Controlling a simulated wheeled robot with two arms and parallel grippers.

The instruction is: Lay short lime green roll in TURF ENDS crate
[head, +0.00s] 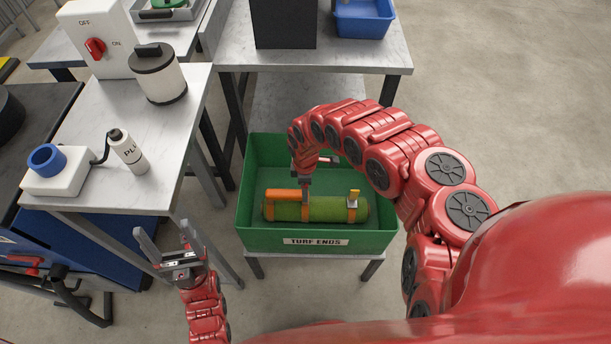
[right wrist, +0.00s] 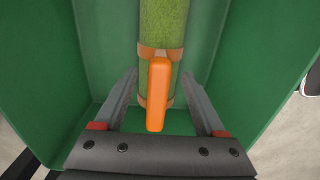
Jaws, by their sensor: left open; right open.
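The short lime green roll (head: 325,209) lies lengthwise across the green TURF ENDS crate (head: 318,241), with brown bands and an orange handle (head: 284,194) along its left part. In the right wrist view the roll (right wrist: 162,24) lies inside the crate walls and the orange handle (right wrist: 158,94) sits between the jaws. My right gripper (right wrist: 164,100) is open around the handle, with a gap on both sides. In the head view its arm reaches over the crate and partly hides its far side. My left gripper (head: 170,250) is open and empty, left of the crate.
A bench at left holds a white jar (head: 158,76), a white bottle (head: 128,151), a switch box (head: 94,40) and a blue ring on a white block (head: 50,168). A table behind the crate holds a dark box (head: 284,22) and a blue bin (head: 363,18). Floor at right is clear.

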